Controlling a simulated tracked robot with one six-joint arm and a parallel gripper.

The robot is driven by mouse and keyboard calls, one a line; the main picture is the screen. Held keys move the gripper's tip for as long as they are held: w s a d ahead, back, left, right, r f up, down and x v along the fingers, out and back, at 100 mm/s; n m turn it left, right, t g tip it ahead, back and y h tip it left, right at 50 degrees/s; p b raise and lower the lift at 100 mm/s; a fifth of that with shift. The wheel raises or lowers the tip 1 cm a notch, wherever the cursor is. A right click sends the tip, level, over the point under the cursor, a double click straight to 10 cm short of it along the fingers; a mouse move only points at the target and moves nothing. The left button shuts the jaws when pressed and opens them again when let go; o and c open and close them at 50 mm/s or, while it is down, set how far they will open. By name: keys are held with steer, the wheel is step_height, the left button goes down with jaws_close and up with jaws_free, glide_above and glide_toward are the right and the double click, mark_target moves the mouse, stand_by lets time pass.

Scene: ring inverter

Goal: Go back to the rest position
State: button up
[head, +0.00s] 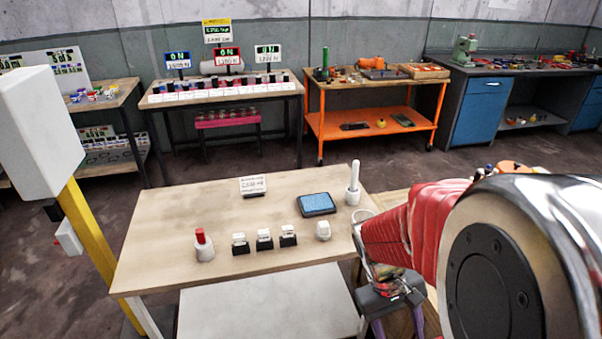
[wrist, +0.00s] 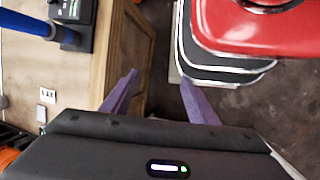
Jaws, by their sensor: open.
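My gripper (head: 398,326) hangs low beside the right edge of the wooden table in the head view, its purple fingers pointing down. In the wrist view its two purple fingers (wrist: 159,79) stand apart with nothing between them. The gripper is open and empty. My red arm runs up from it to the right and covers part of the table's right side.
On the wooden table (head: 165,222) stand a red-topped white holder (head: 203,246), several small blocks (head: 264,240), a blue pad (head: 316,204) and a white post (head: 353,185). An orange cart (head: 370,120) stands behind. A wooden cabinet (wrist: 128,50) is left of the fingers in the wrist view.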

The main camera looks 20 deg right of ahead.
steer(key=w+a+r+t+y, duration=0.1)
steer(key=a+r+t, duration=0.3)
steer(key=a+r, duration=0.4)
steer(key=w+a+r+n+t+y, duration=0.1)
steer(key=w+a+r+t, duration=0.3)
steer(key=a+r, duration=0.4)
steer(key=shift+w+a+r+t, duration=0.2)
steer(key=shift+w+r+t, duration=0.1)
steer(key=shift+r+t, duration=0.3)
steer(key=shift+f, duration=0.1)
steer(key=shift+c, duration=0.6)
